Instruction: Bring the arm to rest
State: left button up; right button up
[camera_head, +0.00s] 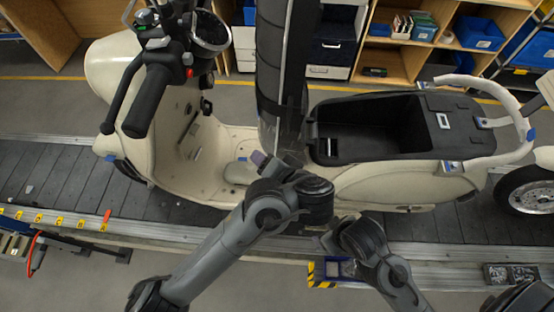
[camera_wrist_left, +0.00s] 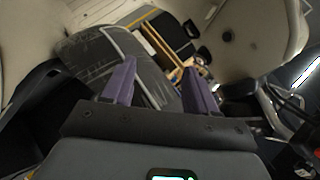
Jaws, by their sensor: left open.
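A cream scooter (camera_head: 185,140) stands on the slat conveyor (camera_head: 60,172), its handlebar at the left and its open black seat compartment (camera_head: 370,128) at the right. My left gripper (camera_head: 259,158) is over the scooter's floor area, between the front shield and the seat compartment. In the left wrist view its two purple fingers (camera_wrist_left: 158,85) stand apart with nothing between them. My right arm comes in from the bottom right. Its end (camera_head: 335,240) is low at the conveyor's near edge, and its fingers cannot be made out.
Shelves with blue bins (camera_head: 480,33) and a drawer unit (camera_head: 333,45) stand at the back. A blue part with hazard stripes (camera_head: 338,268) is by the near rail. Yellow markers (camera_head: 60,221) line the rail at the left. Another wheel (camera_head: 528,190) is at the right.

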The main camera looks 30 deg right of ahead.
pick_arm(q)
jog(key=shift+s+f, duration=0.25)
jog(key=shift+d, duration=0.1)
dwell(0.3)
jog(key=s+a+f+n+g+h+p, duration=0.1)
jog(key=s+a+f+n+g+p, duration=0.3)
jog(key=s+a+f, duration=0.4)
jog(key=s+a+f+n+g+p, duration=0.2)
jog(key=s+a+f+g+p, duration=0.3)
jog(key=s, duration=0.5)
jog(key=s+a+r+n+g+p, duration=0.2)
jog(key=s+a+n, duration=0.15)
jog(key=a, duration=0.85)
jog(key=w+a+r+t, duration=0.4)
jog(key=a+r, duration=0.3)
jog(key=a, duration=0.2)
jog(key=shift+a+m, duration=0.3)
jog(key=shift+m, duration=0.15)
